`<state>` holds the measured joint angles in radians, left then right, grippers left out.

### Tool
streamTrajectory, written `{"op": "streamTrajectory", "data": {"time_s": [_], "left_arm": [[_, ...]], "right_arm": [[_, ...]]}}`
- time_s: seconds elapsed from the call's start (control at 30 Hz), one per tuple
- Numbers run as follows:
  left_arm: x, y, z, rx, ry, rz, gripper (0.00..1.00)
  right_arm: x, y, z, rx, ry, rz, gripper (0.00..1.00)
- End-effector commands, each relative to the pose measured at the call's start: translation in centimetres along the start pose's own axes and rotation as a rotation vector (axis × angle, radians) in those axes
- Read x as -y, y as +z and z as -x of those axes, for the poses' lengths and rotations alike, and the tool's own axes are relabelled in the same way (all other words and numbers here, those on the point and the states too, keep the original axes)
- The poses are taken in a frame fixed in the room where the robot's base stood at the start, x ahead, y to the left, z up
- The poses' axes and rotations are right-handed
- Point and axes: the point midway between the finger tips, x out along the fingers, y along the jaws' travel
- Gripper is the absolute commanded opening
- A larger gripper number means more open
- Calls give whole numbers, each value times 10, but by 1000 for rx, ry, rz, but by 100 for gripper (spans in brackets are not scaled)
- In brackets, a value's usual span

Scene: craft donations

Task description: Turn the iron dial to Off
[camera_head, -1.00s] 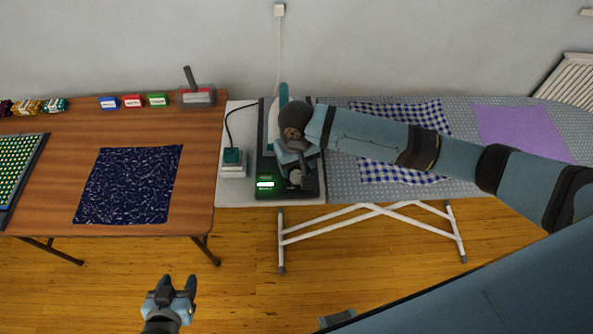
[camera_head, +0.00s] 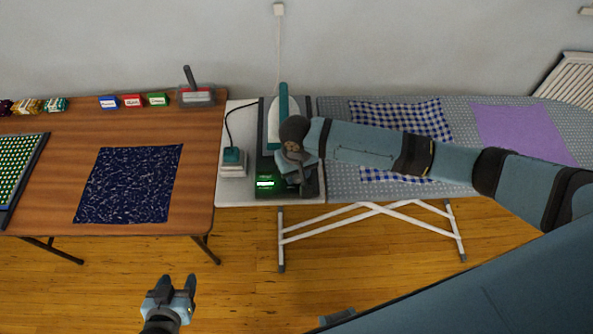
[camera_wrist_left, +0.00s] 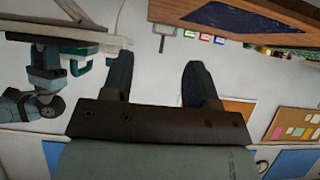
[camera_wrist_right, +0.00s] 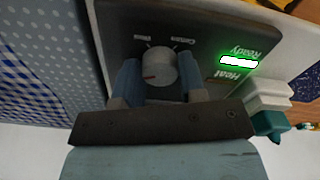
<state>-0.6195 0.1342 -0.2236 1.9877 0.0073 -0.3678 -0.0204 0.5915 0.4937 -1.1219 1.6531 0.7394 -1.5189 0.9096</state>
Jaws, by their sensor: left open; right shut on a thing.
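The iron dial (camera_wrist_right: 158,68) is a round grey knob with a red mark, on a dark panel. In the right wrist view the red mark is toward the picture's lower left. Upside-down labels, one reading Cotton, show beyond it; no Off label is readable. My right gripper (camera_wrist_right: 161,78) is shut on the dial, a finger on each side. In the head view my right gripper (camera_head: 303,182) hides the dial. The iron (camera_head: 283,103), with a teal handle, rests on the dark station (camera_head: 266,165). My left gripper (camera_head: 169,288) is open and empty, low over the floor.
A green lamp (camera_wrist_right: 239,62) is lit on the panel by Heat and Ready. A teal-topped object (camera_head: 233,158) stands left of the station. The ironing board (camera_head: 340,180) holds checked cloth (camera_head: 385,174) and purple cloth (camera_head: 525,132). A wooden table (camera_head: 200,200) is at left.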

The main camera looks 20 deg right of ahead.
Motion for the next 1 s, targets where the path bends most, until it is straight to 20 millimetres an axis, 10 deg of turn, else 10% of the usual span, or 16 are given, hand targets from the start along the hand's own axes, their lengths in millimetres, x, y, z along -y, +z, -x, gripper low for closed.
{"op": "streamTrajectory", "data": {"time_s": [1.0], "left_arm": [[2, -30, 28, 14, -25, 38, 54]], "right_arm": [[0, -2, 2, -2, 0, 695, 14]]}}
